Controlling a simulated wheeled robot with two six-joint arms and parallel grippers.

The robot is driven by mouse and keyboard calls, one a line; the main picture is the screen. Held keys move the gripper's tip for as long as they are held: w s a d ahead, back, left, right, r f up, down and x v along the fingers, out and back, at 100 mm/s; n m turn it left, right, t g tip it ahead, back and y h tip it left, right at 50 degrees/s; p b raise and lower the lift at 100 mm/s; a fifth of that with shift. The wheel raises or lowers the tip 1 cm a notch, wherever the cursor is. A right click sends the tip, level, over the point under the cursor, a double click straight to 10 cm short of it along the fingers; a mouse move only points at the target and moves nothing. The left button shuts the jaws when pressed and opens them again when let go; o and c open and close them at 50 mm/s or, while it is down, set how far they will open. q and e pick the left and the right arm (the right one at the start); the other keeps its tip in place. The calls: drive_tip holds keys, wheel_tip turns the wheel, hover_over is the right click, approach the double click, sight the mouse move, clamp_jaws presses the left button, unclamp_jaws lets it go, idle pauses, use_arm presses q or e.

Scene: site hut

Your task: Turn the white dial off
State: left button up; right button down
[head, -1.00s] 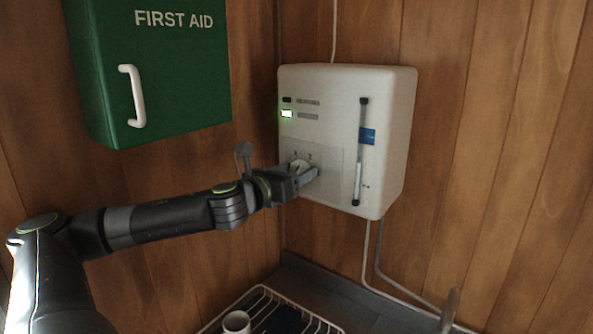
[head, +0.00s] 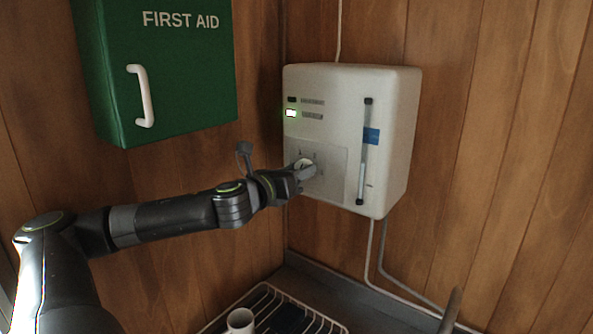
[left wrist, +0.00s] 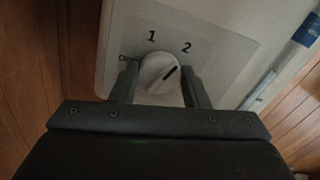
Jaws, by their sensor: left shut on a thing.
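The white dial (left wrist: 158,72) is on the front of a white wall unit (head: 390,150). In the left wrist view its dark pointer line slants up and right, towards the printed 2. The printed 1 is above the dial and the small OFF mark is at its left. My left gripper (left wrist: 160,84) is shut on the dial, one finger on each side. In the head view my left gripper (head: 304,172) reaches the unit from the left and partly hides the dial (head: 305,162). My right gripper is not in view.
A green first aid box (head: 185,80) with a white handle hangs to the left, above my left arm. Below are a white wire rack (head: 265,290), a white mug (head: 240,320) and cables down the wall.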

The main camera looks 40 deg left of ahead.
use_arm(q)
drive_tip(key=n+p, duration=0.1)
drive_tip(key=n, duration=0.6)
drive_tip(key=n+p, duration=0.2)
drive_tip(key=n, duration=0.6)
drive_tip(key=n+p, duration=0.2)
drive_tip(key=n, duration=0.5)
drive_tip(key=shift+a+f, duration=0.15)
drive_tip(key=shift+f, duration=0.2)
drive_tip(key=shift+n, duration=0.3)
drive_tip(key=o, duration=1)
drive_tip(key=shift+c, duration=0.2)
drive_tip(key=shift+f, duration=0.1)
